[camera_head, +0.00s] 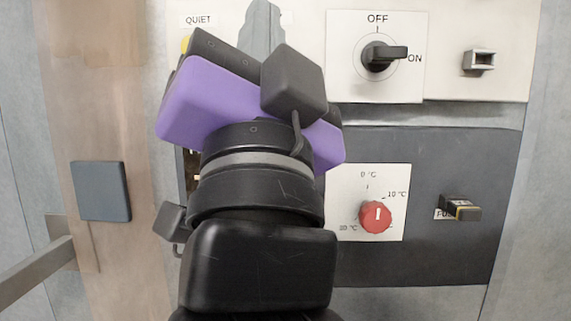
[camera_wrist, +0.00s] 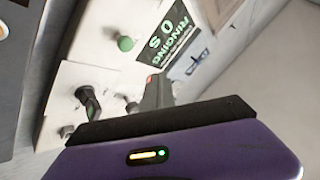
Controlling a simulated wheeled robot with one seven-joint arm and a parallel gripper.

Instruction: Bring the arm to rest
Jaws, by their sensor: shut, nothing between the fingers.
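My arm rises through the middle of the head view, with the black wrist and the purple hand in front of the control panel (camera_head: 415,142). My gripper (camera_head: 262,22) points up and away past the hand; its grey fingers show only in part. In the wrist view my gripper (camera_wrist: 155,90) shows as a narrow grey shape beyond the dark edge of the purple hand. The fingers look shut together with nothing held. I cannot tell whether they touch the panel.
An OFF/ON rotary switch (camera_head: 382,56) has its handle toward ON. A red temperature dial (camera_head: 376,217) and a fuse (camera_head: 462,208) sit lower. A blue-grey square (camera_head: 101,191) and metal bar (camera_head: 35,273) are left.

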